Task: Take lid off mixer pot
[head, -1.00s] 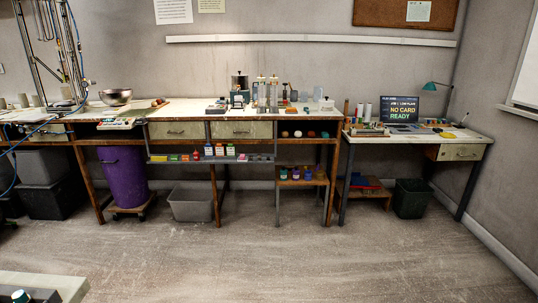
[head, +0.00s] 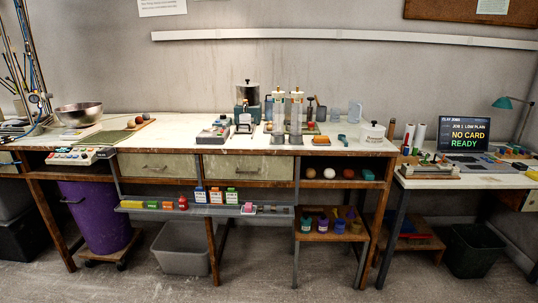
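The mixer pot (head: 246,95) looks like a grey metal pot on a dark green base, on the workbench left of two tall clear cylinders. A darker rim shows at its top, which looks like a lid in place; the detail is small. A small white lidded pot (head: 373,132) stands at the bench's right end. My gripper is not in view.
The long workbench (head: 190,137) spans the view, with drawers and a shelf of small boxes below. Clear cylinders (head: 296,112) stand right of the mixer. A purple bin (head: 95,215) and grey bin (head: 182,246) sit under the bench. The floor in front is clear.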

